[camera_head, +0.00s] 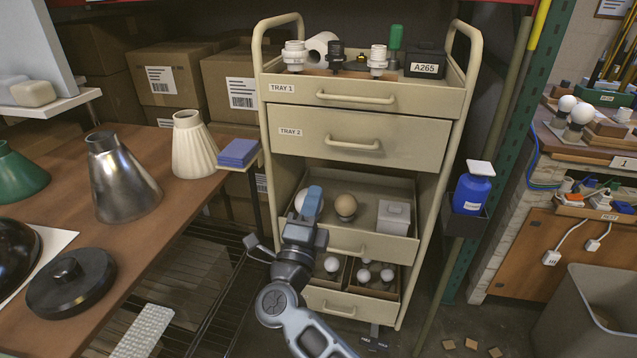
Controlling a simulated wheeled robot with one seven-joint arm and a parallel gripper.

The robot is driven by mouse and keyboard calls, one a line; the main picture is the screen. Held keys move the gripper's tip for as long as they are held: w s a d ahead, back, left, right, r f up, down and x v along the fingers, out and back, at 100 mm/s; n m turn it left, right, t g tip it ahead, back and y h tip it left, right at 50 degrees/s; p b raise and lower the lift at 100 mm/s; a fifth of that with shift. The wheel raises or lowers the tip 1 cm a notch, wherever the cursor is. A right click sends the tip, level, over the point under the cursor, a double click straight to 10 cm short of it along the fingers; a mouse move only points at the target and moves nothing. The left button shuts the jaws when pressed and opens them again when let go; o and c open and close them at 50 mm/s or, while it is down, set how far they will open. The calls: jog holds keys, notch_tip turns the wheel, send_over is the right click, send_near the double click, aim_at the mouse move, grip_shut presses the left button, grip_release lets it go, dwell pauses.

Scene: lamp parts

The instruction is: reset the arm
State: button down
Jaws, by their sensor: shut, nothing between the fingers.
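My arm rises from the bottom of the head view, in front of the beige drawer cart (360,175). My gripper (314,197), with blue fingers, points up and is shut and empty. It stands before the cart's open third drawer (370,190) and hides part of a white bulb (299,200) there. A tan bulb (346,206) and a light grey box (393,217) sit to its right in that drawer. I cannot tell whether the gripper touches the drawer.
The open lower drawer (352,303) holds several white bulbs. A wooden table (150,235) with lampshades is at left. A blue bottle (472,190) stands right of the cart. A grey bin (590,315) is at lower right. Wood scraps (472,344) lie on the floor.

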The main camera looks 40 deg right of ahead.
jog(key=shift+v, duration=1.4)
jog(key=s+a+r+n+y+p, duration=0.3)
jog(key=s+n+y, duration=0.3)
jog(key=s+n, duration=0.3)
jog(key=s+a+r+n+t+y+p, duration=0.1)
jog(key=s+a+r+n+y+p, duration=0.2)
jog(key=s, duration=1.4)
jog(key=s+a+r+n+t+y+p, duration=0.1)
jog(key=s+a+r+n+y+p, duration=0.3)
jog(key=s+n+y, duration=0.5)
jog(key=s+n, duration=0.4)
jog(key=n, duration=0.4)
jog(key=shift+s+a+r, duration=0.25)
jog(key=shift+s, duration=0.15)
jog(key=c, duration=1.9)
grip_release()
